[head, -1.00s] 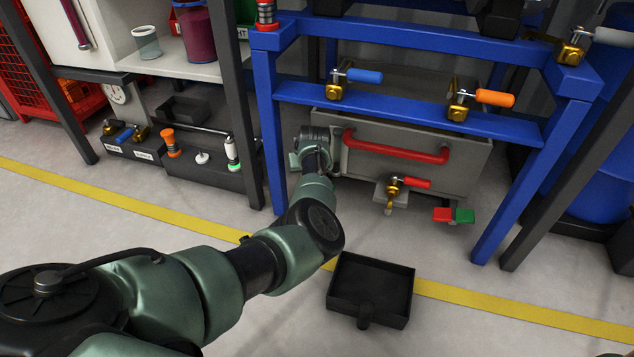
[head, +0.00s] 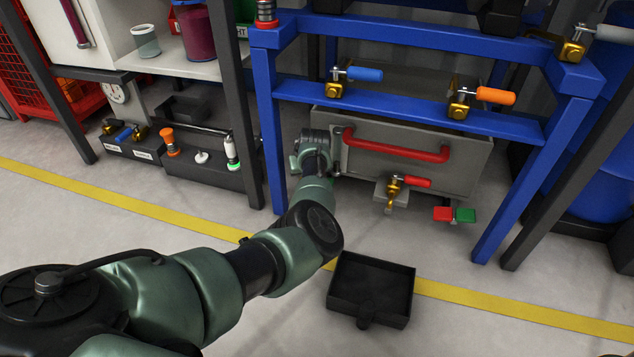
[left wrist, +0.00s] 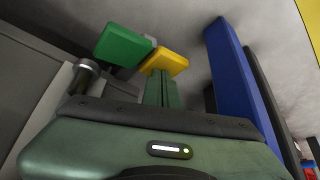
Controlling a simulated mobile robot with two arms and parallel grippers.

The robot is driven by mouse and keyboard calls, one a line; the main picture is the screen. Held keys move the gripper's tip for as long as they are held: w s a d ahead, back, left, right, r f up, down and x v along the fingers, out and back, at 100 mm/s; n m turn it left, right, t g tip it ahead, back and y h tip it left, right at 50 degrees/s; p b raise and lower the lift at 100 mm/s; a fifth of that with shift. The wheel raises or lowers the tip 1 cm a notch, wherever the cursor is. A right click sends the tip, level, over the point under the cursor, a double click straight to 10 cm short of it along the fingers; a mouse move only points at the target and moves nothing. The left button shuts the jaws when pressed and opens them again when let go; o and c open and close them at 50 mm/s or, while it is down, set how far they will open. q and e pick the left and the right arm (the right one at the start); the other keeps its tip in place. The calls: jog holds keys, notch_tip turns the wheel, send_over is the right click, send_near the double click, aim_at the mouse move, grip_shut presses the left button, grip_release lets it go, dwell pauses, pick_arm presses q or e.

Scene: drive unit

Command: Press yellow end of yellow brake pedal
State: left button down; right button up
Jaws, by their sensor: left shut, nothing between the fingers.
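In the left wrist view a yellow pedal end (left wrist: 167,61) sits beside a green pad (left wrist: 123,45), the two on one small mount. My left gripper (left wrist: 161,76) is shut and empty. Its fingertips lie at the lower edge of the yellow end; I cannot tell whether they touch it. In the head view my left arm reaches in beside the grey box and hides the fingers and the yellow end. My right gripper is not in view.
A blue frame (head: 410,115) stands around the grey box (head: 405,168) with its red handle (head: 397,148). A blue post (left wrist: 233,80) is close at the right in the wrist view. A black tray (head: 371,289) lies on the floor in front.

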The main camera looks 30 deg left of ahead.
pick_arm(q)
jog(key=shift+a+r+p, duration=0.15)
jog(key=shift+r+p, duration=2.45)
jog(key=shift+r, duration=0.05)
jog(key=shift+f, duration=0.1)
